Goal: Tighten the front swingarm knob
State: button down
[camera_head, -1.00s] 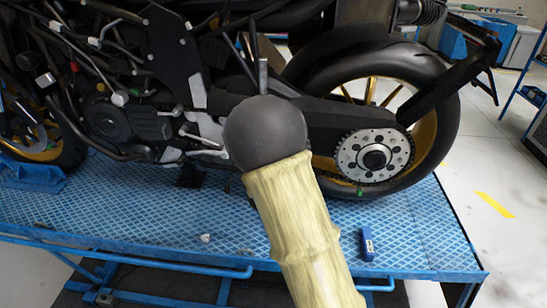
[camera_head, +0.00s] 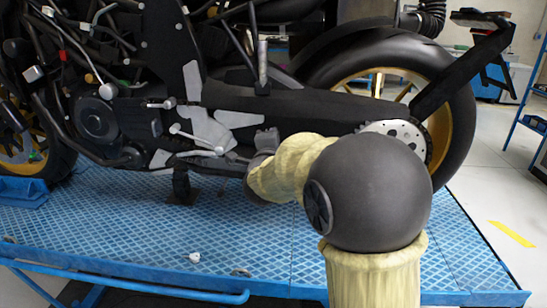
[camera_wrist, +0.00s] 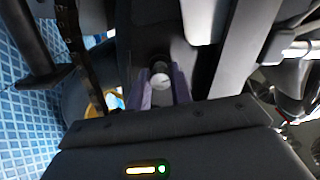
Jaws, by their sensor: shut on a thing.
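The black swingarm (camera_head: 315,110) of the motorcycle runs back to the rear wheel in the head view. My gripper (camera_head: 266,140) is at the lower front part of the swingarm, with my arm coming in from the right. In the wrist view, the two purple fingers of my gripper (camera_wrist: 164,88) are closed on the knob (camera_wrist: 160,79), which shows as a small, round, pale end between them. The knob is hidden behind my gripper in the head view. How tight it is cannot be told.
The motorcycle stands on a blue patterned platform (camera_head: 110,228) with a blue rail along its front. The rear wheel (camera_head: 455,120) is to the right. A small white piece (camera_head: 194,257) lies on the platform. A blue shelf frame (camera_head: 525,115) stands far right.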

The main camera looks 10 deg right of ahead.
jog(key=shift+m+b, duration=2.3)
jog(key=shift+b, duration=0.25)
jog(key=c, duration=1.3)
grip_release()
jog(key=shift+o, duration=0.2)
jog(key=v, duration=1.7)
jog(key=shift+s+p, duration=0.2)
jog(key=shift+p, duration=0.15)
